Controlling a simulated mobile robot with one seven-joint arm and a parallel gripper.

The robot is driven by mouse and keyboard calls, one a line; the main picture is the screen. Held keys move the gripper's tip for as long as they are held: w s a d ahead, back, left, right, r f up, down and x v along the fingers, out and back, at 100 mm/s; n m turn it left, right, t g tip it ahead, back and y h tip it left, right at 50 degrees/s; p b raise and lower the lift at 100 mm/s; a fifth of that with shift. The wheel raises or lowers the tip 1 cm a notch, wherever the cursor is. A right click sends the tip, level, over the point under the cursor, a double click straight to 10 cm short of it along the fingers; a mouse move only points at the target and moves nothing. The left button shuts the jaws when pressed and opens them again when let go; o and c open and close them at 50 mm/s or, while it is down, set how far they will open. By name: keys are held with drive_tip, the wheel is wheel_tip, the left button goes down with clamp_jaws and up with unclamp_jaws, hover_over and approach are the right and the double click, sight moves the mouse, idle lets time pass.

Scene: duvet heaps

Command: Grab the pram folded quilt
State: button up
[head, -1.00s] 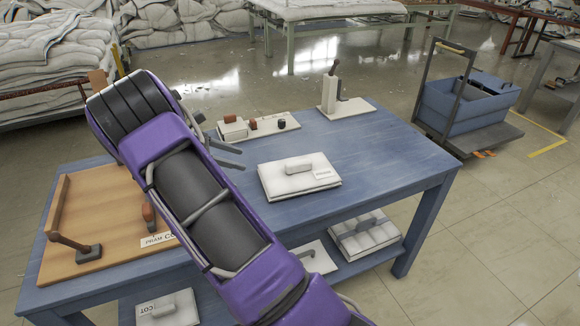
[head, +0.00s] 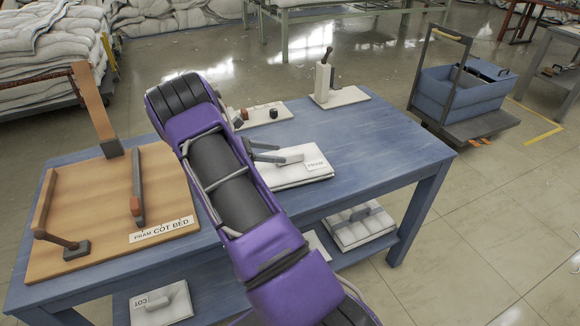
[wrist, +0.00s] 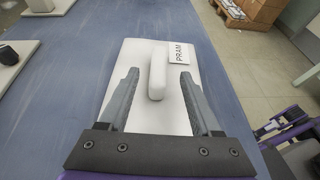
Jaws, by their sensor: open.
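The pram folded quilt (head: 310,174) is a flat white folded pad on the blue table, with a raised white bar handle and a small PRAM label. In the wrist view the quilt (wrist: 150,60) lies straight ahead, with its handle (wrist: 158,75) standing between my two fingers. My gripper (head: 280,153) is open above the quilt, one finger on each side of the handle, with gaps showing between. The fingers' height over the quilt is hard to tell. My arm hides the quilt's left part in the head view.
A wooden board (head: 90,235) labelled PRAM and COT BED stands at the table's left, with upright posts. White blocks with small parts (head: 262,113) sit at the back. More folded quilts lie on the shelf (head: 350,258) below.

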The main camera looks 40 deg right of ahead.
sight(284, 154)
drive_tip(key=shift+x, duration=2.9)
drive_tip(key=shift+w, duration=0.15)
clamp_jaws()
